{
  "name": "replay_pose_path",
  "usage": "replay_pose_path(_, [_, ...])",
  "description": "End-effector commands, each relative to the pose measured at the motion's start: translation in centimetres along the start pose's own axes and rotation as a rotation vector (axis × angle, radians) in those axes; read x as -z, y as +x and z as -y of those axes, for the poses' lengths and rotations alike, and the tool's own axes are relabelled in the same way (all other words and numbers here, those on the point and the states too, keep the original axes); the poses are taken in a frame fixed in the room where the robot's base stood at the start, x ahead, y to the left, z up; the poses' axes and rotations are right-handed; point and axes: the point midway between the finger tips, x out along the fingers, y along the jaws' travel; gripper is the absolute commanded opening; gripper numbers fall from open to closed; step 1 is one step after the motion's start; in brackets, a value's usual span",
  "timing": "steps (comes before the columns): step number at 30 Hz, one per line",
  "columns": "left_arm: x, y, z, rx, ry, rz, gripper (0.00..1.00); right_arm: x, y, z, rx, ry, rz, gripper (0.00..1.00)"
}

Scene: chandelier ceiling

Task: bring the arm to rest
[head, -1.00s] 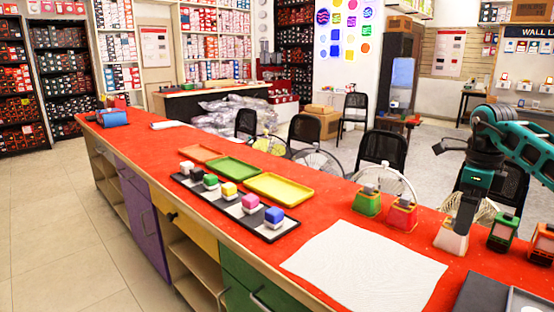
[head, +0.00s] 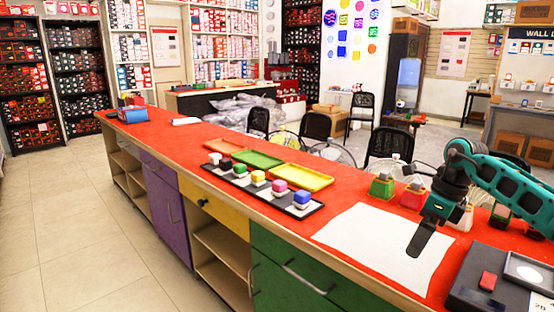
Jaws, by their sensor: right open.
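My right arm (head: 512,185), teal and black, reaches in from the right edge. Its gripper (head: 421,238) points down over the right part of the white sheet (head: 365,243) on the red counter. The jaws are open and I see nothing held between them; one dark finger hides the other. My left gripper is not in view.
A dark tray (head: 238,177) with several coloured cubes lies on the red counter (head: 190,143), beside a yellow tray (head: 302,177) and a green tray (head: 257,159). A green lamp-like item (head: 382,187) stands behind the sheet.

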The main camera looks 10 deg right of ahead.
Motion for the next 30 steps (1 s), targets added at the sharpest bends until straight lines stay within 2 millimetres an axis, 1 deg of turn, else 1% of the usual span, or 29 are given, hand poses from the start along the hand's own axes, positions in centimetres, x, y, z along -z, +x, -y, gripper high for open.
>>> replay_pose_path(1, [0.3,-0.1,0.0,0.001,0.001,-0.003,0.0,-1.6,2.3,-1.8,-0.054,-0.015,0.053,1.0])
replay_pose_path(2, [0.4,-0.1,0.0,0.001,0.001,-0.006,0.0,-2.6,3.5,-2.9,-0.087,-0.018,0.093,1.0])
replay_pose_path(3, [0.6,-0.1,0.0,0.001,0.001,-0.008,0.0,-4.0,5.1,-4.6,-0.137,-0.017,0.151,1.0])
replay_pose_path(5, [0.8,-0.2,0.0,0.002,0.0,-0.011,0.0,-6.0,7.4,-7.6,-0.227,-0.002,0.246,1.0])
replay_pose_path(6, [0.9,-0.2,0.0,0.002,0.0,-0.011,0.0,-7.4,8.8,-9.8,-0.294,0.018,0.314,1.0])
replay_pose_path(7, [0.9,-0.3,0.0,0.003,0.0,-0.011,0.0,-8.3,9.7,-11.5,-0.347,0.04,0.366,1.0])
replay_pose_path(8, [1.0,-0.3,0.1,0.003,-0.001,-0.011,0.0,-9.2,10.4,-13.1,-0.401,0.067,0.418,1.0])
replay_pose_path(9, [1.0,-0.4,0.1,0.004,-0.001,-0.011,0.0,-10.3,11.2,-15.2,-0.475,0.112,0.484,1.0])
replay_pose_path(12, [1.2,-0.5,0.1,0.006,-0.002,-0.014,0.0,-12.4,12.2,-19.9,-0.661,0.26,0.641,1.0])
replay_pose_path(14, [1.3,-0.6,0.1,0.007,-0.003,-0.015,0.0,-13.3,12.4,-22.0,-0.771,0.376,0.724,1.0])
replay_pose_path(15, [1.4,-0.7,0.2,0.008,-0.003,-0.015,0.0,-13.7,12.4,-23.2,-0.843,0.463,0.775,1.0])
replay_pose_path(17, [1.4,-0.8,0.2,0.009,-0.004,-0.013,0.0,-14.0,12.3,-24.5,-0.948,0.606,0.846,1.0])
replay_pose_path(19, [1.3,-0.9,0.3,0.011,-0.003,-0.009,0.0,-14.0,12.2,-25.4,-1.062,0.793,0.914,1.0])
replay_pose_path(20, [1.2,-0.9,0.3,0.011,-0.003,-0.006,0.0,-13.9,12.2,-25.5,-1.107,0.879,0.941,1.0])
replay_pose_path(21, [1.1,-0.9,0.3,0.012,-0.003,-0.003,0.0,-13.5,12.3,-25.6,-1.165,1.001,0.971,1.0])
replay_pose_path(23, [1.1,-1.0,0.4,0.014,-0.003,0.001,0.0,-12.7,12.6,-25.5,-1.243,1.191,1.006,1.0])
replay_pose_path(24, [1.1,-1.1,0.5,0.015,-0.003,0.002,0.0,-11.8,13.0,-25.2,-1.288,1.324,1.024,1.0])
replay_pose_path(26, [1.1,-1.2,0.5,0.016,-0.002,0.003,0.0,-10.3,13.8,-24.8,-1.348,1.534,1.04,1.0])
replay_pose_path(27, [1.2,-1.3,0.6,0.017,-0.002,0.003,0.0,-9.1,14.5,-24.5,-1.381,1.679,1.044,1.0])
replay_pose_path(29, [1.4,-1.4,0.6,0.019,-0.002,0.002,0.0,-6.8,15.8,-24.1,-1.417,1.903,1.04,1.0])
replay_pose_path(30, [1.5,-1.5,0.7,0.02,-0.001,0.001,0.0,-5.2,16.8,-24.0,-1.432,2.055,1.029,1.0])
